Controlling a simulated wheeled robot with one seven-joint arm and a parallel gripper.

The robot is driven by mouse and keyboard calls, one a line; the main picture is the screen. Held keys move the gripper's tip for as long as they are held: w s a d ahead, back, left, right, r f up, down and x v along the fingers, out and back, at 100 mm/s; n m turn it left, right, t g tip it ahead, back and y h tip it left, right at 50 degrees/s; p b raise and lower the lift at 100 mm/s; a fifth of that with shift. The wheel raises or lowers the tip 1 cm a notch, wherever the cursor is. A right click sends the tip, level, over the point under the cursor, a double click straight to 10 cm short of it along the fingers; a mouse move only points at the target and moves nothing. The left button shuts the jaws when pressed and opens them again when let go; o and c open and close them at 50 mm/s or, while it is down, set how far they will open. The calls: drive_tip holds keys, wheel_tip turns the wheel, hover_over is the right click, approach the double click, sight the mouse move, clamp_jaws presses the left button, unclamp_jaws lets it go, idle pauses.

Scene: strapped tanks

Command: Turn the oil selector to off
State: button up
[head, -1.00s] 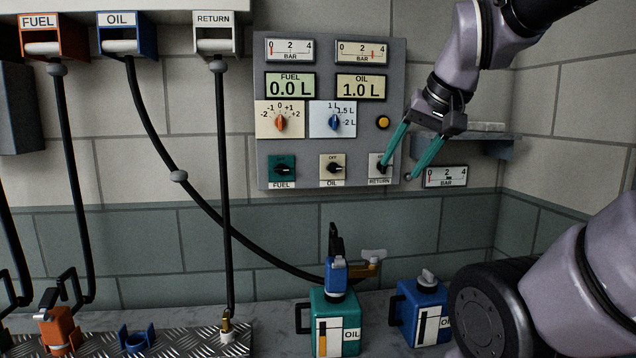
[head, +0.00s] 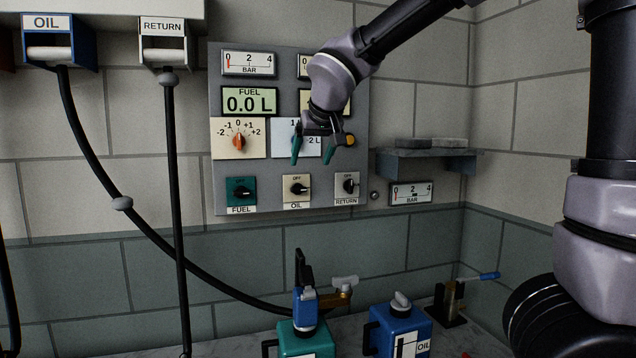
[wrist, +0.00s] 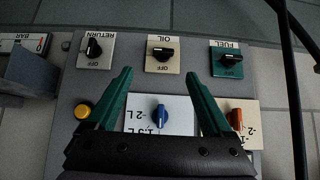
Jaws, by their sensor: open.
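The oil selector (head: 297,189) is a black knob on a beige plate marked OFF above and OIL below, in the panel's bottom row. Its knob lies crosswise, toward the right in the head view. It also shows, upside down, in the wrist view (wrist: 162,54). My gripper (head: 312,158) is open and empty, with teal fingers. It is in front of the blue litre dial, above the oil selector in the head view and apart from it. In the wrist view the fingertips (wrist: 157,76) frame the space below the oil selector.
The fuel selector (head: 241,192) and return selector (head: 347,186) flank the oil selector. The return knob stands roughly upright. A yellow button (wrist: 83,111) sits beside the fingers. A small shelf (head: 425,163) juts out right of the panel. Hoses hang at left.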

sight(298, 187)
drive_tip(key=x, duration=1.1)
drive_tip(key=shift+w+a+r, duration=0.2)
drive_tip(key=shift+a+r, duration=0.05)
drive_tip(key=shift+a, duration=0.15)
clamp_jaws()
